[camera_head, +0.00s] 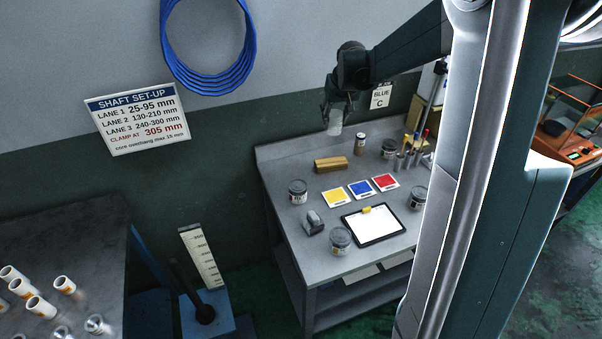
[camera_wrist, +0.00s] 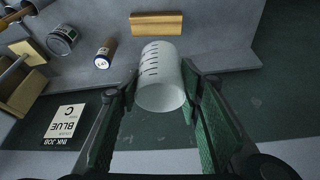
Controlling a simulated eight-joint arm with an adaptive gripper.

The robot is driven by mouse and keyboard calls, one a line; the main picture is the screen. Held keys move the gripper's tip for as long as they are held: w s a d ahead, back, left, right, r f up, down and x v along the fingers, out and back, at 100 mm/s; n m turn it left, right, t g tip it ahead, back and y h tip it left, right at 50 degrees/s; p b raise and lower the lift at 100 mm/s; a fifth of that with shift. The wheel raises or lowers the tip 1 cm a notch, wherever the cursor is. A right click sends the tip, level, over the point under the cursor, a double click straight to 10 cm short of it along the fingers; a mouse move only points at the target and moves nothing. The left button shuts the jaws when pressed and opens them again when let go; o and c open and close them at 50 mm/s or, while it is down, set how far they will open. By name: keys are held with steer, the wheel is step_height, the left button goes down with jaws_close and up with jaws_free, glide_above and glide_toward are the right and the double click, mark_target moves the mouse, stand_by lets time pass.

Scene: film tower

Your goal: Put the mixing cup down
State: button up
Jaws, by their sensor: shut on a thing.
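The mixing cup (camera_wrist: 160,78) is a translucent white cup with dark graduation marks. My gripper (camera_wrist: 162,92) is shut on it, one finger on each side, in the wrist view. In the head view my gripper (camera_head: 337,112) holds the cup (camera_head: 335,124) in the air near the back edge of the grey worktable (camera_head: 282,165). The cup appears raised above the table top, with no contact visible.
On the table are a tan block (camera_head: 331,164), a small brown bottle (camera_head: 360,144), several grey tins (camera_head: 298,191), yellow, blue and red cards (camera_head: 360,188), a clipboard (camera_head: 374,226) and a tape dispenser (camera_head: 313,222). Upright tools stand at the back right (camera_head: 408,160). Bare table shows between them.

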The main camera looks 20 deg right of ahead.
steer(key=w+a+n+y+p, duration=0.1)
steer(key=w+a+n+p, duration=0.15)
steer(key=a, duration=1.05)
step_height(320, 180, down, 11)
steer(key=shift+w+d, duration=0.2)
steer(key=shift+d, duration=0.15)
step_height(320, 180, down, 6)
steer(key=shift+b, duration=0.4)
steer(key=shift+f, duration=0.15)
steer(key=shift+f, duration=1.85)
steer(key=shift+f+b, duration=0.2)
steer(key=shift+b, duration=0.1)
steer(key=o, duration=0.8)
steer(key=shift+r, duration=0.1)
steer(key=shift+c, duration=0.2)
